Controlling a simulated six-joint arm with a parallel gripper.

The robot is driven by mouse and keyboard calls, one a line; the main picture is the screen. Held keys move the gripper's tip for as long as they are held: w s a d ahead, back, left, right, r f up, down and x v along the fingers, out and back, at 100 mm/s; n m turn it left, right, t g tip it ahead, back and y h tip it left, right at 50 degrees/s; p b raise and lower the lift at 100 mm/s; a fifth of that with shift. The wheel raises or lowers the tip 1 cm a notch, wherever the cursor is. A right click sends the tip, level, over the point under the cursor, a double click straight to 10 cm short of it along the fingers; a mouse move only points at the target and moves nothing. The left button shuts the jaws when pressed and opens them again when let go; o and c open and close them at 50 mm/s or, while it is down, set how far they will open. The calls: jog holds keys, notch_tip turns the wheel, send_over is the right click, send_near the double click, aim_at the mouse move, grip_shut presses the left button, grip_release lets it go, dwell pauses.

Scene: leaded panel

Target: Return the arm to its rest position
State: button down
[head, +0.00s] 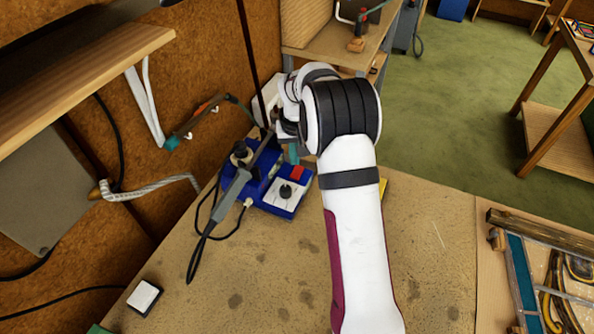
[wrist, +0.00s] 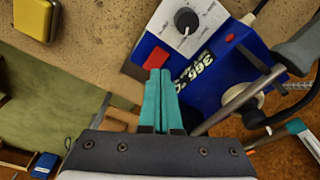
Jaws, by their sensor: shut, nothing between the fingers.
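My gripper (wrist: 159,85) shows in the wrist view as two teal fingers, shut together with nothing between them. In the head view my white arm reaches over the bench, and the gripper is mostly hidden behind the wrist, with a bit of teal (head: 293,153) showing. The fingers are close beside the blue soldering station (head: 285,195) in the picture; I cannot tell the gap. The station (wrist: 213,80) has a white dial plate and a red switch. A grey soldering iron (head: 235,188) rests at the station.
A white-topped pad (head: 144,296) lies at the bench's front left. A leaded panel (head: 555,285) lies at right. A wooden shelf (head: 85,80) overhangs at left. A yellow tin (wrist: 36,18) sits on the bench. The bench front (head: 250,290) is largely clear.

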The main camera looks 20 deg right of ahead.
notch_tip(320, 180, up, 2)
jog(key=shift+r, duration=0.25)
jog(key=s+a+r, duration=0.6)
jog(key=s+r, duration=0.3)
jog(key=s, duration=0.2)
jog(key=s+a+m+g+y, duration=0.1)
jog(key=s+a, duration=0.2)
jog(key=s, duration=1)
jog(key=s+a+m+g+y, duration=0.1)
jog(key=s+a, duration=0.3)
jog(key=s, duration=0.9)
jog(key=shift+s+a+m, duration=0.15)
jog(key=shift+a+m, duration=0.15)
jog(key=shift+r, duration=0.1)
